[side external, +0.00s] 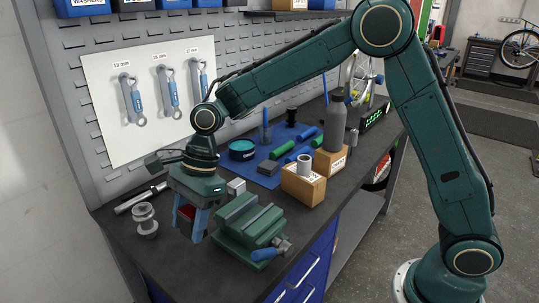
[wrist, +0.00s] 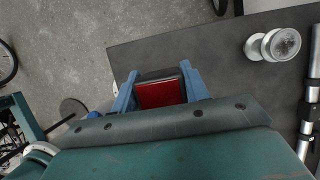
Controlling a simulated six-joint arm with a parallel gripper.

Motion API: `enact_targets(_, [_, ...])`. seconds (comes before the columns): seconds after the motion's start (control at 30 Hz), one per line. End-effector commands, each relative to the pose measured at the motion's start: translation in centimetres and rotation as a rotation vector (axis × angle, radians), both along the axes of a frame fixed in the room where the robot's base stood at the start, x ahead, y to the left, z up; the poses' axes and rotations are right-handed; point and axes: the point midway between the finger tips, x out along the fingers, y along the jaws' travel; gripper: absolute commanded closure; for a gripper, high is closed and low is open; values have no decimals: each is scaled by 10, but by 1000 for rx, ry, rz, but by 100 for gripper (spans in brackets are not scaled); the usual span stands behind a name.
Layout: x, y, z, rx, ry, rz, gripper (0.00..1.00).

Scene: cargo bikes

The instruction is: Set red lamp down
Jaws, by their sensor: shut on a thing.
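The red lamp (wrist: 160,94) is a small dark-cased block with a red face, held between the two blue fingers of my gripper (wrist: 160,90) in the wrist view. In the side view my gripper (side external: 192,222) points down over the left front part of the dark bench top (side external: 175,262), and the red lamp (side external: 186,212) shows partly between the fingers. My gripper is shut on it. Whether the lamp touches the bench is hard to tell; its lower part is partly hidden by the fingers.
A green vise (side external: 250,228) stands close to the right of my gripper. A silver hub (side external: 145,220) and a metal tube (side external: 140,198) lie to the left. Wooden blocks (side external: 303,187), a blue mat (side external: 262,180) and a grey bottle (side external: 335,125) are further right. The front left bench corner is clear.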

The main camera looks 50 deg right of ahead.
Motion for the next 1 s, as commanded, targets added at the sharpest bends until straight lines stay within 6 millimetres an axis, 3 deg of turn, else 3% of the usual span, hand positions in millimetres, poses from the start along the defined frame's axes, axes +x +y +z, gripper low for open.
enact_targets(0.2, [-1, 0, -43, -1, 3, 0, 78])
enact_targets(0.4, [0, 0, -69, -1, 1, 0, 78])
enact_targets(0.77, [0, 0, -79, 0, 0, 0, 78])
enact_targets(1.0, [-1, 0, -103, -1, 3, 0, 78])
